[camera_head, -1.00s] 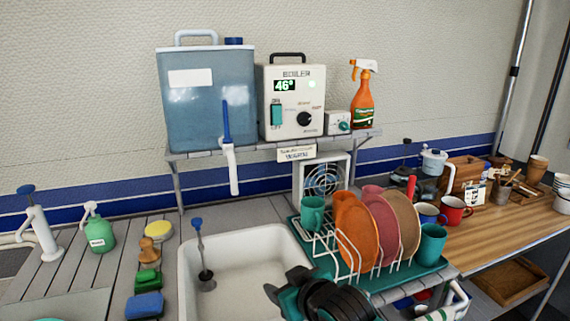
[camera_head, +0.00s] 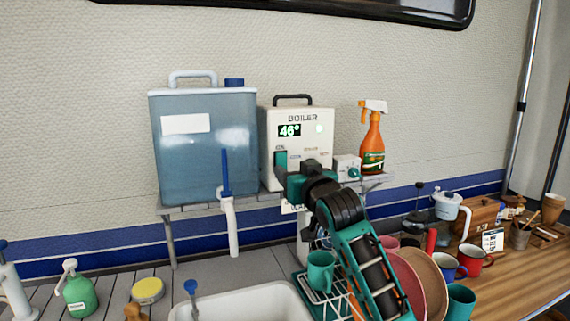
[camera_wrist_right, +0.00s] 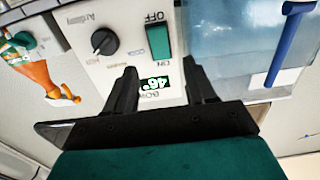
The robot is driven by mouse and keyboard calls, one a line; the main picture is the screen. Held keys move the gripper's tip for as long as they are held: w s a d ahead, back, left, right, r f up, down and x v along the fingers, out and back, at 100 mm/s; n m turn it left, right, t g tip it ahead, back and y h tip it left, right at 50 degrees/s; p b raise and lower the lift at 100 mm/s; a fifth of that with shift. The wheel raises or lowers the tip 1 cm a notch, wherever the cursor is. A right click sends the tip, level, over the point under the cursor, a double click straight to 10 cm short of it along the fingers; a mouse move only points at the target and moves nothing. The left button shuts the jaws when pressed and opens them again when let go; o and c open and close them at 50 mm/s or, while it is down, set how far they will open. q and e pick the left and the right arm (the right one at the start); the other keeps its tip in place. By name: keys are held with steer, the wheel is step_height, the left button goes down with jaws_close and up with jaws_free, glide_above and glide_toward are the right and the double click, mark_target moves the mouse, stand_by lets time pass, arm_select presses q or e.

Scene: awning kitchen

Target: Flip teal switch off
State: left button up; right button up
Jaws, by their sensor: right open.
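The white boiler (camera_head: 297,128) stands on the raised shelf, its display reading 46° with a green light. Its teal switch (camera_head: 280,160) is on the front left, its lower part hidden by my right gripper (camera_head: 296,184). In the right wrist view, which is upside down, the whole teal switch (camera_wrist_right: 158,40) shows between the words OFF and ON. Which way the switch is tipped I cannot tell. My right gripper (camera_wrist_right: 160,78) is open and empty, its two dark fingers spread before the boiler's front, apart from the switch. My left gripper is not in view.
A blue water tank (camera_head: 203,150) with a tap (camera_head: 226,185) stands left of the boiler. A black knob (camera_wrist_right: 104,40) is beside the switch. An orange spray bottle (camera_head: 373,145) stands on the right. Below are the sink (camera_head: 245,303) and a dish rack with plates (camera_head: 425,275).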

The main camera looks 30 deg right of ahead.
mark_target(282, 161)
steer(key=x, duration=0.5)
steer(key=shift+w, duration=0.1)
steer(key=shift+w+d, duration=0.1)
steer(key=shift+w, duration=0.4)
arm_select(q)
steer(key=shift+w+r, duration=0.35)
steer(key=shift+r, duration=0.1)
arm_select(e)
steer(key=shift+w, duration=0.15)
steer(key=shift+c, duration=0.4)
